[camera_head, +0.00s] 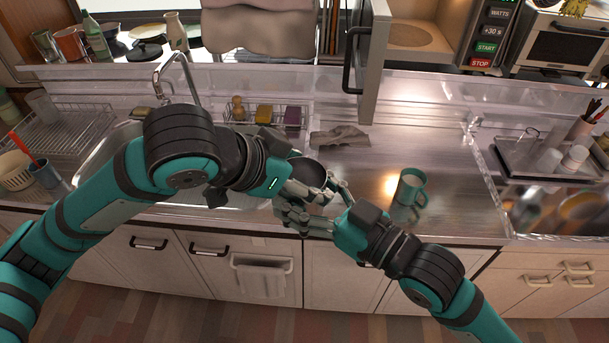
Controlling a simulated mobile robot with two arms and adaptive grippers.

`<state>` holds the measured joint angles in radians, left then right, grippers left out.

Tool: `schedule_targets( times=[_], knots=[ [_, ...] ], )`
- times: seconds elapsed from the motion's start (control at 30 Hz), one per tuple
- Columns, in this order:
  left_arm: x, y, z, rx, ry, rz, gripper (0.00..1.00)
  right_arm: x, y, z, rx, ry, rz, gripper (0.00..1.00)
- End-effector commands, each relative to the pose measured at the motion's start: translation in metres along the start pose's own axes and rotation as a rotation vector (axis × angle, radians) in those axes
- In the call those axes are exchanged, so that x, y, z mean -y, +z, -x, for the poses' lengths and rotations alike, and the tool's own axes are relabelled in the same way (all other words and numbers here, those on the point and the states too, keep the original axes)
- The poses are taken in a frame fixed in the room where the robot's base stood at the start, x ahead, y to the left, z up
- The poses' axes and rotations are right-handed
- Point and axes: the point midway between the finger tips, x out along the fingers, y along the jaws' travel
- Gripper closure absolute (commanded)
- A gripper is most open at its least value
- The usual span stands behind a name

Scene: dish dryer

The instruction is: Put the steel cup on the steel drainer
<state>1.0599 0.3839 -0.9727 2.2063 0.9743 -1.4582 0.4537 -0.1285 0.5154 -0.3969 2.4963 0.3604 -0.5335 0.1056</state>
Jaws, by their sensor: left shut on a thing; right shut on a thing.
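The steel cup (309,172) shows as a dark, round-mouthed vessel between my two grippers, above the counter near the sink's right end. My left gripper (303,190) is shut on it from the left. My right gripper (318,203) is shut on it from the lower right. The fingers overlap and hide most of the cup's body, so the exact finger contacts are hard to see. The steel drainer (98,122) is a wire rack at the far left, left of the sink, well away from both grippers.
A grey cloth (340,136) lies behind the grippers. The faucet (178,68) rises behind the sink. A tray (525,160) stands at right.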

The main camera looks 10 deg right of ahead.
Motion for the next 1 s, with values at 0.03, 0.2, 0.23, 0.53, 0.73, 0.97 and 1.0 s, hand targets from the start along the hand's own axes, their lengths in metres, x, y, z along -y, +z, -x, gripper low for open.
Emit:
schedule_targets(
  times=[0.03, 0.2, 0.23, 0.53, 0.73, 0.97, 1.0],
  knots=[
    [-0.005, -0.001, 0.0, -0.002, 0.012, -0.004, 0.62, 0.0, -0.001, 0.0, -0.002, 0.0, 0.0, 0.25],
    [-0.004, 0.0, 0.0, -0.002, 0.009, -0.003, 0.62, 0.0, 0.0, 0.0, -0.001, 0.0, 0.0, 0.03],
    [-0.004, -0.001, 0.0, -0.002, 0.009, -0.003, 0.62, 0.0, 0.0, 0.0, -0.001, 0.0, 0.0, 0.0],
    [-0.002, 0.0, 0.0, -0.002, 0.006, -0.002, 0.62, -0.001, 0.003, -0.001, 0.003, 0.001, -0.003, 0.0],
    [-0.002, 0.0, 0.0, -0.002, 0.005, -0.002, 0.62, -0.005, 0.052, -0.012, 0.055, 0.017, -0.044, 0.0],
    [-0.002, 0.0, 0.0, -0.002, 0.005, -0.002, 0.62, -0.046, 0.163, -0.021, 0.212, 0.132, -0.078, 0.0],
    [-0.002, 0.0, 0.0, -0.002, 0.005, -0.002, 0.62, -0.054, 0.183, -0.02, 0.246, 0.156, -0.081, 0.0]
  ],
)
